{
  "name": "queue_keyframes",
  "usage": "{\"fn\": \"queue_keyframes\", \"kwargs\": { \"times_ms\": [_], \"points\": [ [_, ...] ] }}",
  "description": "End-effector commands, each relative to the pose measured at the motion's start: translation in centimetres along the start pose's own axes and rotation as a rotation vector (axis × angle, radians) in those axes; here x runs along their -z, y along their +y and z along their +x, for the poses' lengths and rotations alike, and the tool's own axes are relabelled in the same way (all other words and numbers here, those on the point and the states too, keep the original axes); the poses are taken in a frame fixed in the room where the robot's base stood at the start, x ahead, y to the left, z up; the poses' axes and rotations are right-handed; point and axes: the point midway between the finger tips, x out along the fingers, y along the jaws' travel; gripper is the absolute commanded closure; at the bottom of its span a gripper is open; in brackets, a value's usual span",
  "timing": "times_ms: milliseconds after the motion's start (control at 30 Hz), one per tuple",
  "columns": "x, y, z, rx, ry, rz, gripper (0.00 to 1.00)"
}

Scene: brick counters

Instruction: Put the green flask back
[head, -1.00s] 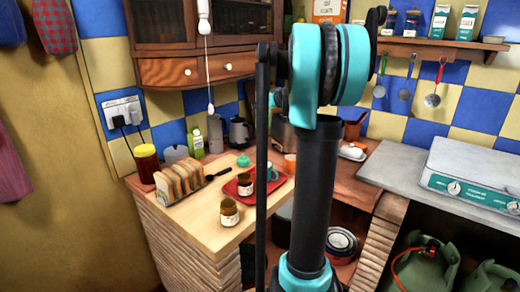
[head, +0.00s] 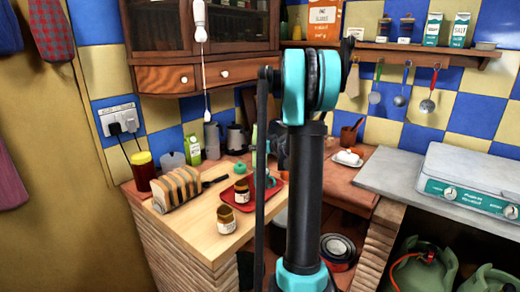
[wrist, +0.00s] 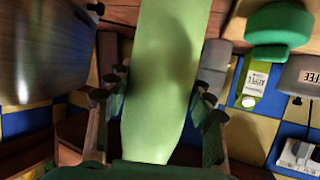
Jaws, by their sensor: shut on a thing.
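The green flask (wrist: 165,75) fills the middle of the wrist view, pale green and close to the camera. My gripper (wrist: 160,112) is shut on it, with a finger on each side. The flask's far end runs out of the top of that view. In the head view, my arm covers most of the gripper and flask. A narrow strip of green at the arm's left edge may be the flask, but I cannot tell for sure. What is under the flask is hidden.
On the wooden counter are bread (head: 177,190), jars (head: 226,219), a red tray (head: 272,199) and a green-lidded pot (head: 240,168). A juice carton (head: 192,150) stands behind. The wrist view shows a large metal vessel (wrist: 45,50) close on the left.

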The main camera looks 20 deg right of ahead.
Motion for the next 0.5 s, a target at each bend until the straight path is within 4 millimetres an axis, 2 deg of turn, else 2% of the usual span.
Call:
{"fn": "queue_keyframes", "kwargs": {
  "times_ms": [100, 433, 467, 500],
  "points": [
    [-0.65, 0.01, 0.28, 0.000, 0.001, 0.000, 0.95],
    [-0.86, 0.00, 0.35, 0.000, 0.000, 0.000, 0.95],
    [-0.85, -0.01, 0.34, 0.000, 0.000, 0.000, 0.43],
    [-0.84, -0.01, 0.33, 0.000, 0.000, 0.000, 0.38]
  ]
}}
